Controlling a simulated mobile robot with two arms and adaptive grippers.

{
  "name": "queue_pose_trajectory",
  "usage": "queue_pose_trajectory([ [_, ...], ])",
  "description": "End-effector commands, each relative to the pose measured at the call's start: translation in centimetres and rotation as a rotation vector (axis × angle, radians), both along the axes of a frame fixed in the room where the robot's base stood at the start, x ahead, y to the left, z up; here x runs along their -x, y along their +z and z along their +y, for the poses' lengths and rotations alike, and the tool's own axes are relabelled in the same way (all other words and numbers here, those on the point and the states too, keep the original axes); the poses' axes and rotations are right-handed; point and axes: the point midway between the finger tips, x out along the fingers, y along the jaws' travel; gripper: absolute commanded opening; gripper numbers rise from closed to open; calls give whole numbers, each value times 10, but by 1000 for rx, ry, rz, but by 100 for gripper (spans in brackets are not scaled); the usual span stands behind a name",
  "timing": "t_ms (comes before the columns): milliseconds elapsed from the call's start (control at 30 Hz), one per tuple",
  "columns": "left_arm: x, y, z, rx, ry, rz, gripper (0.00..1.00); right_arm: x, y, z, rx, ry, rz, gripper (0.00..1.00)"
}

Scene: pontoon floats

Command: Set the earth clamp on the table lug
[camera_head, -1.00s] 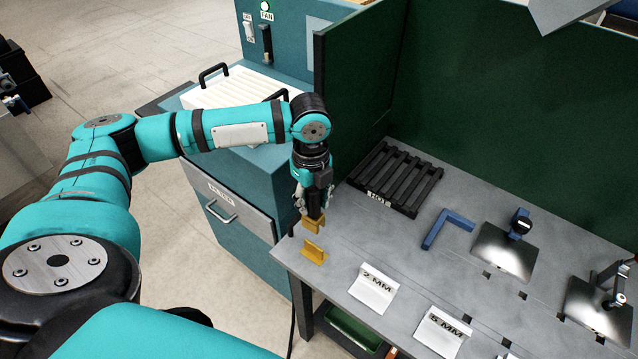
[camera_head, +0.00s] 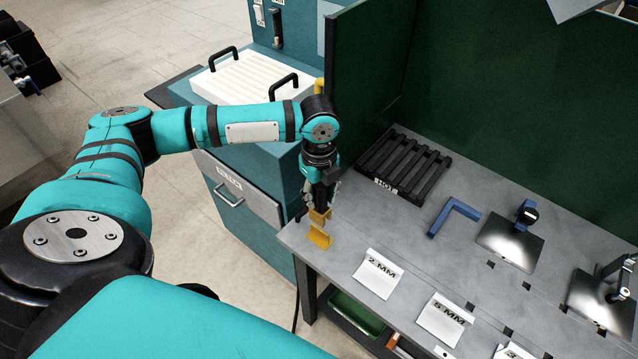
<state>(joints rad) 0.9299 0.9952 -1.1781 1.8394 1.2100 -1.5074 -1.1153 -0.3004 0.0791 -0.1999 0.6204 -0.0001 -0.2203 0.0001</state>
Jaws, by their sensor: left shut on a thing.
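My left gripper (camera_head: 319,206) is shut on the earth clamp (camera_head: 319,215), a small brass-yellow block. It points down at the table's left corner. The table lug (camera_head: 320,237), a brass-yellow angled plate, stands on the grey table (camera_head: 400,236) just below the clamp in the picture. The clamp looks very close above the lug; I cannot tell whether they touch. The fingers hide the upper part of the clamp. My right gripper is not in view.
A black slatted rack (camera_head: 404,165) marked HOT lies behind. A blue angle piece (camera_head: 452,216) and paper signs, including 2 MM (camera_head: 378,273), lie to the right. A green screen (camera_head: 480,90) closes the back. A teal cabinet (camera_head: 270,175) stands left.

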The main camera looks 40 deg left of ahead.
Motion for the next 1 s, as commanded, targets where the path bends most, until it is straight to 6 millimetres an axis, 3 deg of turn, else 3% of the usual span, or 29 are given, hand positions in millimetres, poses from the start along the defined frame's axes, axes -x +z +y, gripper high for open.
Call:
queue_pose_trajectory([
  [400,-1,-39,0,0,0,-4,0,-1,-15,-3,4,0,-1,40],
  [1000,-1,-45,0,0,0,-4,0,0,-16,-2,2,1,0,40],
])
